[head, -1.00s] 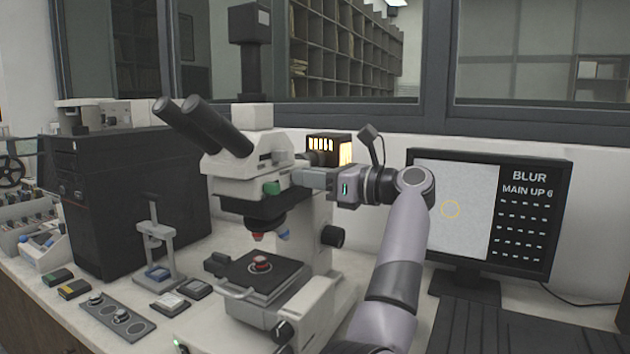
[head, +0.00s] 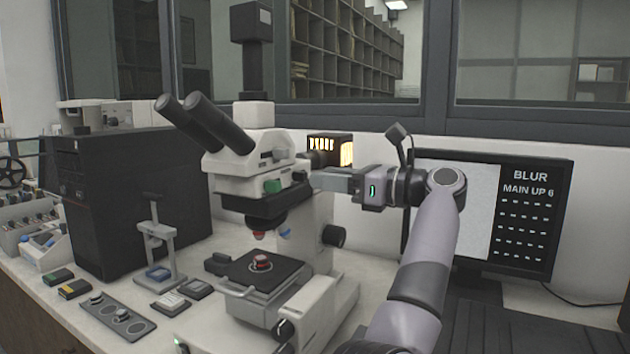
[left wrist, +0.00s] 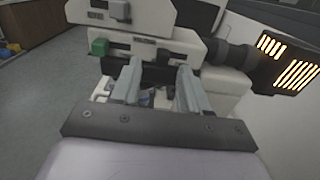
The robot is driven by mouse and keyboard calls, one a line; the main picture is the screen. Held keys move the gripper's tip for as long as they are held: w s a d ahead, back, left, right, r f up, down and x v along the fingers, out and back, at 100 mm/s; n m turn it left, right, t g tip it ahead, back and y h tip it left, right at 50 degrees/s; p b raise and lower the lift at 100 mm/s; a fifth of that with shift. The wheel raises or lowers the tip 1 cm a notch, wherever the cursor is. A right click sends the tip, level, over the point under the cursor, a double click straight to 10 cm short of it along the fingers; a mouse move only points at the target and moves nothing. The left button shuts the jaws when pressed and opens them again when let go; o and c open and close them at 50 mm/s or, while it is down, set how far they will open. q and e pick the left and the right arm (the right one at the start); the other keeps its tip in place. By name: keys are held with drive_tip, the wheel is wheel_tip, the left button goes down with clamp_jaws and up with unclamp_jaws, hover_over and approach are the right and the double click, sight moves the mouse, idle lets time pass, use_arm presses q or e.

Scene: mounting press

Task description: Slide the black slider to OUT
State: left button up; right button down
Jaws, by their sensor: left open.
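The white microscope (head: 240,170) stands in the middle of the bench. A green block (head: 272,186) sits on its head. A small dark piece (head: 300,176), which looks like the black slider, is to the right of the green block. I cannot read any OUT mark. My left gripper (head: 316,180) is at the right side of the microscope head, pointing left. In the left wrist view its fingers (left wrist: 158,76) are apart with nothing held between them. My right gripper is out of view.
A lit lamp housing (head: 330,150) is just behind my left gripper. A monitor (head: 530,215) reading BLUR and MAIN UP 6 stands at the right. A black box (head: 140,200) is at the left.

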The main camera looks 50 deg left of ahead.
use_arm(q)
drive_tip(key=shift+v, duration=1.4)
drive_tip(key=shift+s, duration=0.1)
